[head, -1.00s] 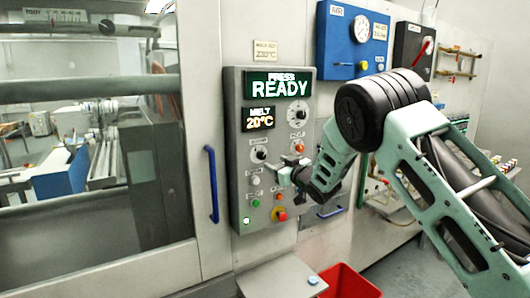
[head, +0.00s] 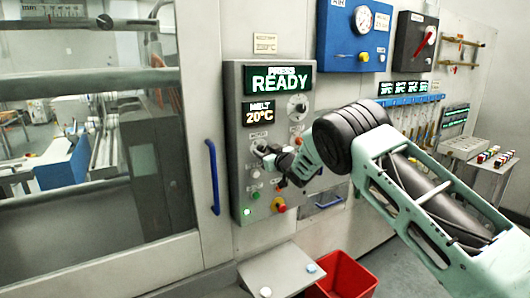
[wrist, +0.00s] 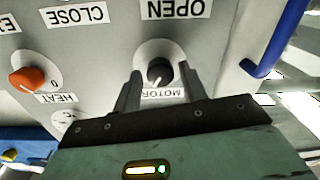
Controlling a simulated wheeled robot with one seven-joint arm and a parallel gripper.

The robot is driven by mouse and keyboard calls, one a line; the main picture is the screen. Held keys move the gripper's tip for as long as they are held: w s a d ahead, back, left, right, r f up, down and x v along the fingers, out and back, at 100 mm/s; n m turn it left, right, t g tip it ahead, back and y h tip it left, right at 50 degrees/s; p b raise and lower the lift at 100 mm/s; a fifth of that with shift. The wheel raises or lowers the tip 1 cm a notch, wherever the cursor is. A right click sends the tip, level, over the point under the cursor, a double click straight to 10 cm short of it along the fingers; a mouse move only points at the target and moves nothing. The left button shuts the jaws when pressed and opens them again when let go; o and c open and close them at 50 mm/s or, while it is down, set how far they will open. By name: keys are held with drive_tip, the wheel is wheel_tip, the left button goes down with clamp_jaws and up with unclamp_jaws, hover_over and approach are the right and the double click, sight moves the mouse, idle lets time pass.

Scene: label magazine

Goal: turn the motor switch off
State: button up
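The motor switch is a black rotary knob on a pale round dial (wrist: 159,68), above an upside-down MOTOR label (wrist: 161,92) in the wrist view. In the head view the knob (head: 260,149) sits on the grey control panel (head: 235,120), partly hidden by my gripper (head: 268,155). In the wrist view my gripper (wrist: 160,76) is open, with one finger on each side of the knob. A gap shows between the knob and each finger. I cannot tell how deep the fingers reach or which mark the knob points at.
An orange HEAT knob (wrist: 33,78) is close by in the wrist view. The panel also carries a red stop button (head: 279,205) and a green button (head: 255,196). A blue handle (head: 213,177) stands left of the panel. A red bin (head: 350,278) is below.

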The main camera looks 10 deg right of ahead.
drive_tip(key=c, duration=0.6)
drive_tip(key=shift+f+b, duration=0.1)
drive_tip(key=shift+b, duration=0.25)
drive_tip(key=n+b, duration=0.1)
drive_tip(key=b, duration=0.2)
drive_tip(key=shift+f+n, duration=0.2)
drive_tip(key=shift+n, duration=0.2)
drive_tip(key=n+b, duration=0.2)
drive_tip(key=b, duration=0.3)
drive_tip(key=shift+f, duration=0.1)
drive_tip(key=n+b, duration=0.5)
drive_tip(key=b, duration=0.3)
drive_tip(key=shift+n, duration=0.4)
drive_tip(key=n+b, duration=0.4)
drive_tip(key=shift+a+r, duration=0.1)
drive_tip(key=shift+r, duration=0.25)
drive_tip(key=shift+n, duration=0.3)
